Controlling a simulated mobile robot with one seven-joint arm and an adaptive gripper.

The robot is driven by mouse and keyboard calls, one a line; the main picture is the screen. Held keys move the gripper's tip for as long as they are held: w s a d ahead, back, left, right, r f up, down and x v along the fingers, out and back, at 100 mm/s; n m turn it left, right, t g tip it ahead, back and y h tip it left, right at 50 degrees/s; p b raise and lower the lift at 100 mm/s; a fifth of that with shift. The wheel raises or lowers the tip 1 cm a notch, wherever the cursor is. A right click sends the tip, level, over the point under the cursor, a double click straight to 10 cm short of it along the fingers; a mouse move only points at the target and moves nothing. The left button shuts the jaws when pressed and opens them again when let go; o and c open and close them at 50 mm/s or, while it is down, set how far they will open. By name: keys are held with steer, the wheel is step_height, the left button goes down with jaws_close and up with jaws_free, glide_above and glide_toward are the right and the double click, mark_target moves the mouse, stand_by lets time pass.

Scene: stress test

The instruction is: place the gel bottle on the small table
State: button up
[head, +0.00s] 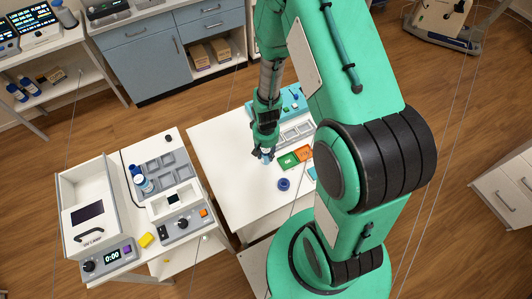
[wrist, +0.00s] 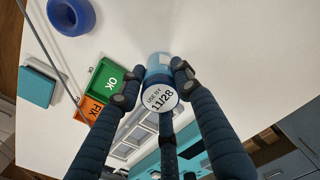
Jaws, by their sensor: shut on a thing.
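My gripper (head: 264,153) is over the white table (head: 228,196) in the head view. In the wrist view its dark padded fingers (wrist: 156,88) are shut around a small blue and white bottle (wrist: 157,64). A round white face on it reads "USE BY 11/28". It seems to be the gel bottle; no other label shows. In the head view only a bit of the bottle (head: 267,157) shows below the fingers. I cannot tell whether it touches the tabletop.
A green "OK" tray (wrist: 103,83), an orange "FIX" tray (wrist: 91,108), a blue ring (wrist: 71,15) and a teal block (wrist: 37,86) lie nearby. The table's left part is clear. A bench with devices (head: 165,205) stands to the left.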

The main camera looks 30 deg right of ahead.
steer(key=shift+f, duration=0.1)
steer(key=o, duration=1.2)
steer(key=shift+o, duration=0.2)
step_height(320, 180, up, 12)
steer(key=shift+r, duration=0.1)
steer(key=shift+r, duration=0.1)
stand_by(0.4)
